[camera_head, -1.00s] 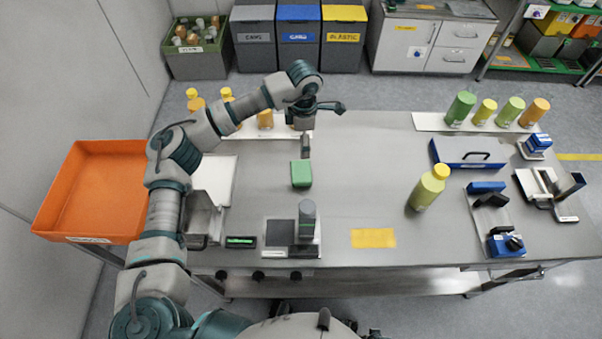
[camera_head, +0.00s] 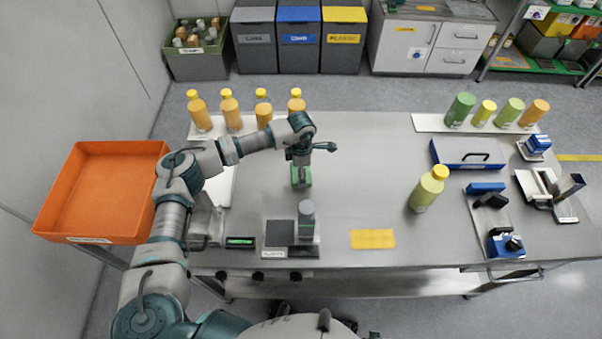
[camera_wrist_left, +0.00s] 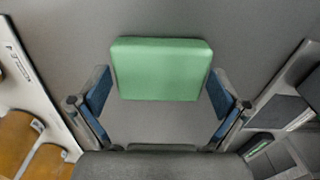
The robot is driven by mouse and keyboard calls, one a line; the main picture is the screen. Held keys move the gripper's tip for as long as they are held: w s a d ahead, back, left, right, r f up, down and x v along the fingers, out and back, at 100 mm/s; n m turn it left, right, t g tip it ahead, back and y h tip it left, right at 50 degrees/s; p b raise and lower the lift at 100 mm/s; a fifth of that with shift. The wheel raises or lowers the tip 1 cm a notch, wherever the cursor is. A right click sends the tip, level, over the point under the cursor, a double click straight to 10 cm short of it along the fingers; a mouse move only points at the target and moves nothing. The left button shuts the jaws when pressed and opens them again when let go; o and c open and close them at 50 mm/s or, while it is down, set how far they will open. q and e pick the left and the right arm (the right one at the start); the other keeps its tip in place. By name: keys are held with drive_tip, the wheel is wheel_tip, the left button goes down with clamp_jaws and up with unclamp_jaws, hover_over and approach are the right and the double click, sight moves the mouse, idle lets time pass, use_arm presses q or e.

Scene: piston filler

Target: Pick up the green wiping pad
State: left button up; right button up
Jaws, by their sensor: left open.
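The green wiping pad (camera_head: 301,181) lies on the steel table, left of its middle, partly hidden under my left gripper in the head view. In the left wrist view the pad (camera_wrist_left: 161,69) is a rounded green block, just ahead of the fingertips. My left gripper (camera_head: 301,172) points down over the pad. Its two blue-lined fingers (camera_wrist_left: 160,100) are open, one toward each side of the pad, with a gap on both sides. Contact with the pad does not show. My right gripper is not in view.
A scale with a grey cylinder (camera_head: 306,222) stands in front of the pad. Several orange bottles (camera_head: 231,112) stand behind on the left. An orange tray (camera_head: 100,190) is at the left. A yellow-green bottle (camera_head: 427,190) stands at the right; the table between is clear.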

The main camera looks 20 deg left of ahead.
use_arm(q)
drive_tip(key=c, duration=0.7)
drive_tip(key=shift+c, duration=0.4)
